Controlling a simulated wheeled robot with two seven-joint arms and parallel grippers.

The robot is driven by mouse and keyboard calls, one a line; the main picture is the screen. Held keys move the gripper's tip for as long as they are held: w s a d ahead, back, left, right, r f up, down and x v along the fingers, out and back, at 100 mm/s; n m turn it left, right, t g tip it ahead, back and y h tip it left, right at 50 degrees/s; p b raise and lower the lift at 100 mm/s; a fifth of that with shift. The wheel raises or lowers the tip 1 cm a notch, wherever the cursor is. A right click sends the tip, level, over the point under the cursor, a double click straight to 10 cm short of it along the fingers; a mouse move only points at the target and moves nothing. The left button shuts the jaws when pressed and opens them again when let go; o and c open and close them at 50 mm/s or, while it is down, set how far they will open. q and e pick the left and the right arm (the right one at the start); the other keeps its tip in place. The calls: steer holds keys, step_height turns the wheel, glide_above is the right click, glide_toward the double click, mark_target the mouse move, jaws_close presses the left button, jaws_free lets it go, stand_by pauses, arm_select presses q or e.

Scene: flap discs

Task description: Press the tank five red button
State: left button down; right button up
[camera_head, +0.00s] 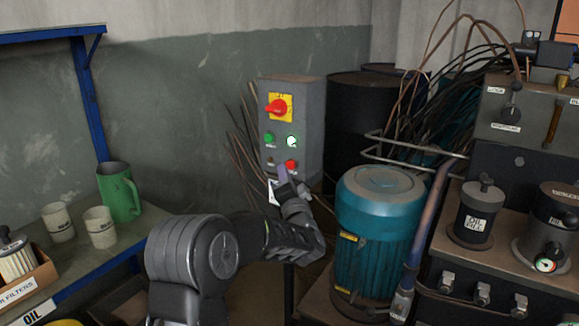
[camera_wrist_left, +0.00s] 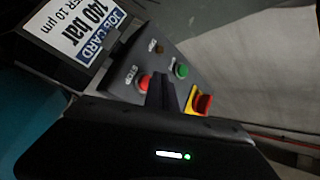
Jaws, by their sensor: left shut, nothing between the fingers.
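A grey control box (camera_head: 308,105) stands near the wall in the head view. On its face are a red rotary switch (camera_head: 277,106) on a yellow plate, a green button (camera_head: 269,139), a lit white-green button (camera_head: 292,141), a small dark button (camera_head: 269,161) and a red button (camera_head: 291,166). My left gripper (camera_head: 283,174) is shut and empty, its tip just below and left of the red button. In the left wrist view the red button (camera_wrist_left: 143,83), labelled STOP, shows right beside the shut fingers (camera_wrist_left: 161,82). I cannot tell whether they touch it.
A teal motor (camera_head: 375,235) stands right of my left arm, with dark drums (camera_head: 360,125) behind it. A shelf with a green jug (camera_head: 118,192) and cups (camera_head: 100,227) is at left. A job card (camera_wrist_left: 85,28) hangs beside the box's face.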

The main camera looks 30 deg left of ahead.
arm_select(q)
steer(key=shift+w, duration=0.1)
steer(key=shift+w, duration=0.3)
steer(key=shift+w+p, duration=0.35)
steer(key=shift+w, duration=0.15)
stand_by(0.8)
steer(key=shift+s, duration=0.9)
steer(key=shift+s, duration=0.1)
steer(key=s, duration=0.4)
steer(key=shift+s, duration=0.4)
stand_by(0.8)
